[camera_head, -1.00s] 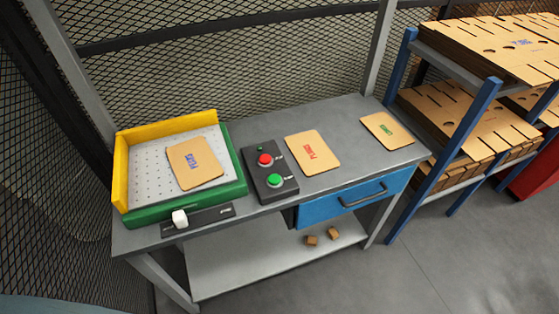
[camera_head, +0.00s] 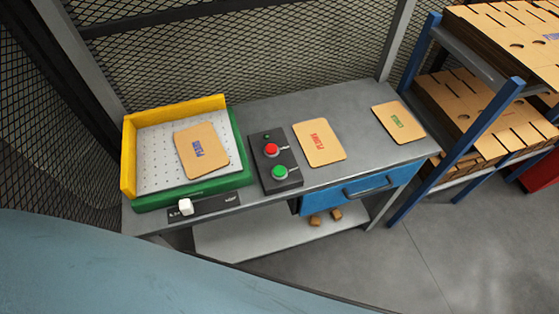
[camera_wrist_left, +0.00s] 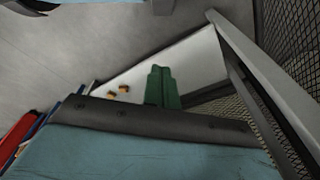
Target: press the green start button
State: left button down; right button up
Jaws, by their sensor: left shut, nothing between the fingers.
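The green start button (camera_head: 280,172) is a round green cap at the near end of a dark control box (camera_head: 266,182) on the grey workbench. A red button (camera_head: 271,150) sits just behind it on the same box. Nothing covers the green button in the head view. My left gripper (camera_wrist_left: 162,70) shows in the left wrist view as two green fingers held together, with nothing between them. Behind them in that view is the pale lower shelf. The left gripper is not visible in the head view, where only my blue-grey arm fills the bottom left. My right gripper is not in view.
A green and yellow tray (camera_head: 241,158) with a card (camera_head: 201,151) stands left of the box. A white knob (camera_head: 186,207) sits at its front. Two cards (camera_head: 319,144) (camera_head: 398,122) lie to the right. A blue drawer (camera_head: 360,190) is below. A blue-framed rack (camera_head: 458,150) stands at right.

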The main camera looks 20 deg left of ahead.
pick_arm(q)
jog(key=w+d+r+n+t+p, duration=0.1)
jog(key=w+r+p, duration=0.3)
jog(key=r, duration=0.9)
jog(key=w+r+n+p, duration=0.1)
jog(key=w+r+p, duration=0.25)
jog(key=r, duration=0.95)
jog(key=w+d+r+n+t+p, duration=0.1)
jog(key=w+r+p, duration=0.25)
jog(key=r, duration=0.95)
jog(key=w+d+f+n+t+h, duration=0.1)
jog(key=w+d+n+t, duration=0.1)
jog(key=w+n, duration=0.8)
jog(key=w+d+f+n+t+h, duration=0.1)
jog(key=w+d+n, duration=0.4)
jog(key=w+n, duration=0.5)
jog(key=shift+f+n+t+h, duration=0.25)
jog(key=shift+n+t+h, duration=0.25)
jog(key=shift+n+t, duration=0.5)
jog(key=shift+f, duration=0.1)
